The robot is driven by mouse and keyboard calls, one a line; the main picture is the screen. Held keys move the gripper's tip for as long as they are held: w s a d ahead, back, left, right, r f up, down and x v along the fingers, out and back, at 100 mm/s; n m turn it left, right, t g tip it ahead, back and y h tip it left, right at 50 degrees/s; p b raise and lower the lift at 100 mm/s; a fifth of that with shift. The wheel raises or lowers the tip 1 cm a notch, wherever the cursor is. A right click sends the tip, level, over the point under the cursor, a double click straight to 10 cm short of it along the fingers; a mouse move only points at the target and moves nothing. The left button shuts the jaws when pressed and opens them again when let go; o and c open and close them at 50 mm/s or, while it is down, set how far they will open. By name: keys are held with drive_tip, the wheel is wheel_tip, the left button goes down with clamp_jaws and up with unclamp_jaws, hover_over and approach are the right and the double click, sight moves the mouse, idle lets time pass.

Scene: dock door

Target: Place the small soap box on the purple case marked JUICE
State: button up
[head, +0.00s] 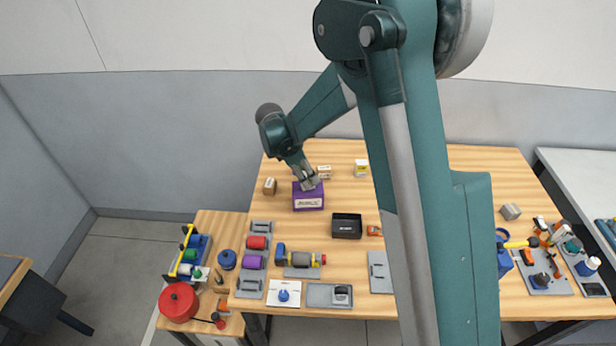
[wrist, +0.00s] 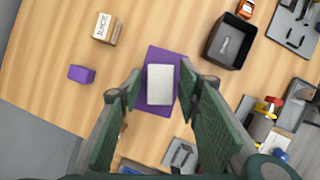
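The purple case (head: 309,202) marked JUICE stands on the wooden table, left of the dark tray. In the wrist view its purple top (wrist: 153,104) shows around a small pale grey-white box (wrist: 160,84). This box lies over the middle of the case top and seems to rest on it; no label is readable, so I cannot confirm it is the soap box. My gripper (head: 311,184) is low over the case. In the wrist view its fingertips (wrist: 160,86) stand on both sides of the pale box, with a gap at each side.
A white-and-brown carton (wrist: 107,28) and a small purple block (wrist: 82,73) stand near the case. A dark open tray (head: 347,226) is to its right. A brown box (head: 270,186) is to its left, and a white-yellow box (head: 361,168) is farther back.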

drive_tip(key=v, duration=1.1)
drive_tip(key=shift+r, duration=0.15)
idle(0.3)
drive_tip(key=s+d+r+m+t+y, duration=0.1)
drive_tip(key=s+d+r+m, duration=0.5)
drive_tip(key=d, duration=0.4)
drive_tip(key=s+d+r+m+t+y, duration=0.15)
drive_tip(key=s+d+r+m, duration=0.25)
drive_tip(key=s+d+r, duration=0.5)
drive_tip(key=s+d+m+t+y, duration=0.1)
drive_tip(key=s+d+m, duration=0.5)
drive_tip(key=s, duration=0.3)
drive_tip(key=s+d+f+m+t, duration=0.1)
drive_tip(key=s+d+m+t, duration=0.1)
drive_tip(key=s+d+m, duration=0.4)
drive_tip(key=s, duration=0.4)
drive_tip(key=shift+s+f+m+y, duration=0.25)
drive_tip(key=shift+f+m+y, duration=0.05)
drive_tip(key=shift+y, duration=0.05)
